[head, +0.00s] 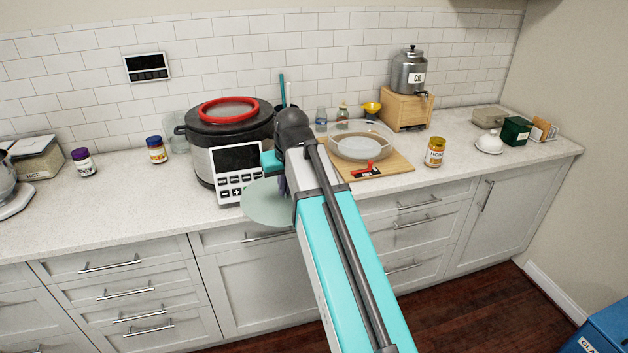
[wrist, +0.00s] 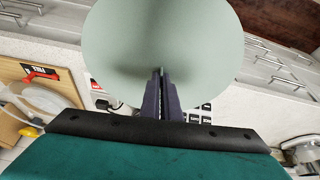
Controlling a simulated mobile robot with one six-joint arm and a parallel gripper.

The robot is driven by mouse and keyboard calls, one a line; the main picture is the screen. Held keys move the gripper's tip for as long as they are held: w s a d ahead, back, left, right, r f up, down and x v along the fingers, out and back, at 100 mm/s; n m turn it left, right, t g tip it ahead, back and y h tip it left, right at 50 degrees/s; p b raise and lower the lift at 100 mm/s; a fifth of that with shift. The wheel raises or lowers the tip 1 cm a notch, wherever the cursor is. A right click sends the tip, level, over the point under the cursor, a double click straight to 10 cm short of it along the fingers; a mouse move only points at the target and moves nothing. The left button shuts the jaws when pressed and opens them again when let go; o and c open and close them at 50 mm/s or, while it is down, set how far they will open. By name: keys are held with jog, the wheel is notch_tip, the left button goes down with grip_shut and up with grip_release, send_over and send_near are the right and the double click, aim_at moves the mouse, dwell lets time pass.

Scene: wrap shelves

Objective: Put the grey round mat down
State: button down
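The grey round mat (wrist: 160,35) is a flat grey-green disc. It fills the upper middle of the wrist view. My gripper (wrist: 161,78) has its dark fingers close together on the mat's edge, gripping it. In the head view the mat (head: 264,205) shows beside my arm, in front of the steel cooker and overlapping the counter's front edge. It looks held out over or beyond that edge; its height above the counter is hard to tell. My arm hides the mat's right part and most of my gripper in the head view.
A steel cooker (head: 205,150) with a control panel (head: 238,172) stands close behind the mat. A wooden board (head: 395,163) with a clear round dish (head: 362,143) and a red-handled item (head: 363,171) lies right of my arm.

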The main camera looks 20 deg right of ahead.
aim_at(261, 202)
jog(key=a, duration=0.4)
jog(key=s+a, duration=0.1)
jog(key=a, duration=0.1)
jog(key=shift+a, duration=0.3)
jog(key=shift+a, duration=0.1)
